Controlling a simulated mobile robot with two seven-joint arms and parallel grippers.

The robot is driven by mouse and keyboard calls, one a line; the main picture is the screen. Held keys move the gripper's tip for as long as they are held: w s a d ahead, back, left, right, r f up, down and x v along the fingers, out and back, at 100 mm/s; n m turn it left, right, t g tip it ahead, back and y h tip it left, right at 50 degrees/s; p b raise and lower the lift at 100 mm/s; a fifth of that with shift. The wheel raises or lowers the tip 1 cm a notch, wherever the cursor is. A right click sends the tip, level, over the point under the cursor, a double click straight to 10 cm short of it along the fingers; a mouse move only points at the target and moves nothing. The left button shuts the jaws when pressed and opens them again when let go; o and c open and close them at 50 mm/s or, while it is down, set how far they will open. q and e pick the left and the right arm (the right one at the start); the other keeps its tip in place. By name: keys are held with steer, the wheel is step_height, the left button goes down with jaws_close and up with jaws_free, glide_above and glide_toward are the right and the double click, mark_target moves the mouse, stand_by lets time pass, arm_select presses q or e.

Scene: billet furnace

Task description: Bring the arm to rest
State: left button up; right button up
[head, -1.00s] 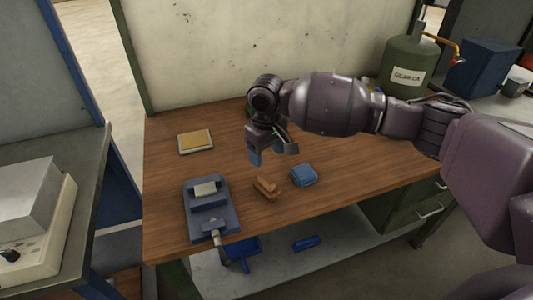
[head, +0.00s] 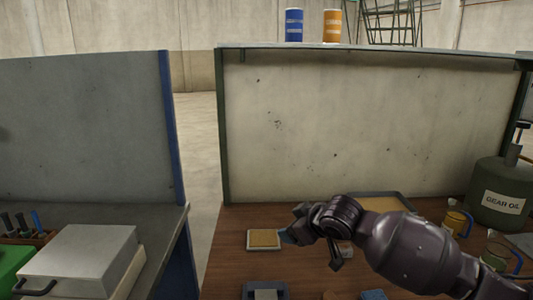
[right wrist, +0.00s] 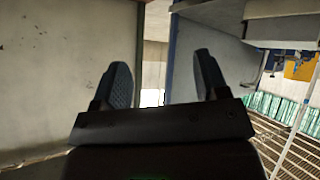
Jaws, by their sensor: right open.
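My right arm comes in from the lower right in the head view. Its gripper (head: 308,250) is over the wooden bench (head: 225,270), near a small tan-topped pad (head: 264,239). In the right wrist view the two dark fingers of my right gripper (right wrist: 163,85) stand well apart, with nothing between them. They point toward the gap between a pale wall and a grey panel. My left gripper does not show in either view.
A large tray (head: 385,197) lies at the back of the bench. A gear oil can (head: 499,196) and a yellow-banded mug (head: 456,222) stand at right. A grey panel (head: 85,135) and metal box (head: 85,262) are at left. Blue (head: 294,26) and orange (head: 332,26) cans stand on the ledge.

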steer(key=s+d+f+m+t, duration=0.1)
steer(key=s+d+f+t, duration=0.1)
steer(key=s+d+f, duration=0.2)
steer(key=s+d+f+m+t+h, duration=0.1)
steer(key=s+d+f+m+t, duration=0.1)
steer(key=s+d+f, duration=0.3)
steer(key=s+d+f+m+t+h, duration=0.1)
steer(key=s+d+f+m+t, duration=0.1)
steer(key=s+d+f, duration=0.2)
steer(key=shift+s+d+f+t, duration=0.1)
steer(key=shift+s+f+t, duration=0.1)
steer(key=shift+s+f, duration=0.35)
steer(key=shift+s+d+f+t, duration=0.1)
steer(key=shift+s+f+t, duration=0.2)
steer(key=shift+s, duration=0.4)
steer(key=s+d+f+m+g+h, duration=0.2)
steer(key=s+f, duration=0.4)
steer(key=s, duration=0.3)
steer(key=s+d+f+m+g+h, duration=0.1)
steer(key=s+d+f+m+h, duration=0.1)
steer(key=s+d+f, duration=0.3)
steer(key=s+f, duration=0.2)
steer(key=s, duration=0.2)
steer(key=shift+f+g, duration=0.3)
steer(key=shift+g, duration=0.1)
